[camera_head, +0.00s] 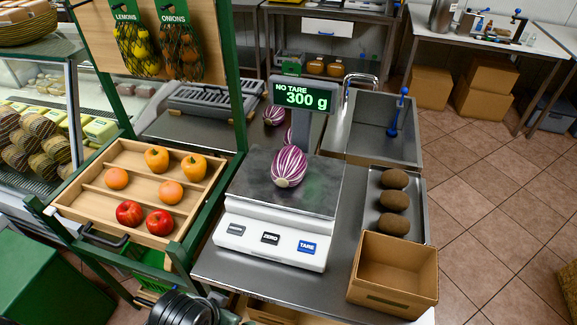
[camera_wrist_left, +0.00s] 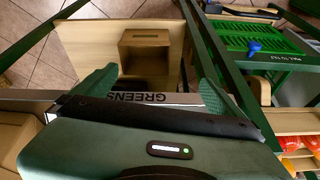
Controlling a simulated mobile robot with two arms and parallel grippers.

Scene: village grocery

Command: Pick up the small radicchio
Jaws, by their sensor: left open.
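A purple-and-white striped radicchio (camera_head: 289,166) lies on the steel plate of the scale (camera_head: 270,245), whose display (camera_head: 302,97) reads 300 g. A second radicchio (camera_head: 274,115) sits on the counter behind the scale and looks smaller. No radicchio shows in that view. My right gripper is not in view.
A wooden tray (camera_head: 75,207) with peppers, oranges and apples stands left of the scale. A cardboard box (camera_head: 393,275) and a steel tray (camera_head: 417,211) with several brown fruits stand right. Green posts (camera_head: 238,75) and hanging nets flank the counter. The wrist view shows a GREENS label (camera_wrist_left: 168,98).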

